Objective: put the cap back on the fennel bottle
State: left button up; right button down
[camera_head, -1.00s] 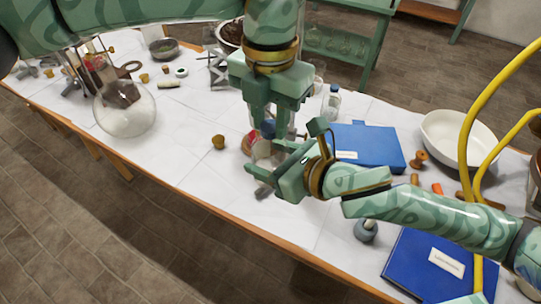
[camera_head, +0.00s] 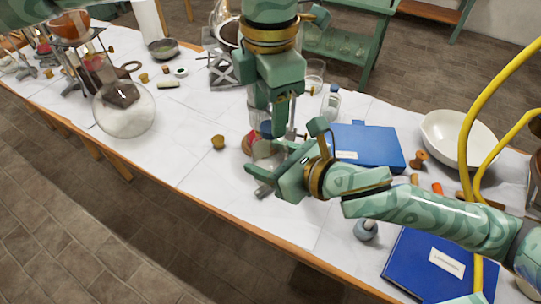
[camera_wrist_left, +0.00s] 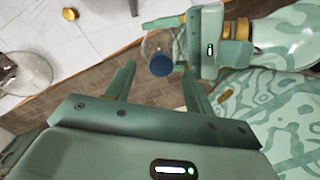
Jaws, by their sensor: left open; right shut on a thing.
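A clear bottle (camera_head: 263,149) is held by my right gripper (camera_head: 258,180), low over the table's front part; it also shows in the left wrist view (camera_wrist_left: 152,44). A blue cap (camera_wrist_left: 160,65) appears at the bottle's mouth; whether it is seated cannot be told. The cap shows partly in the head view (camera_head: 266,128). My left gripper (camera_head: 273,122) points down above the bottle. In the left wrist view its fingers (camera_wrist_left: 158,78) are apart, one to each side of the cap. Whether this bottle is the fennel one cannot be read.
A blue book (camera_head: 375,155) lies just right of the grippers, with a small bottle (camera_head: 331,102) behind it. A cork (camera_head: 218,142) and a round flask (camera_head: 125,112) stand left. A white bowl (camera_head: 448,140) is at the right. The table's front edge is close.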

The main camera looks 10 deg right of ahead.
pick_arm(q)
notch_tip(320, 180, up, 10)
jog(key=shift+f, duration=0.2)
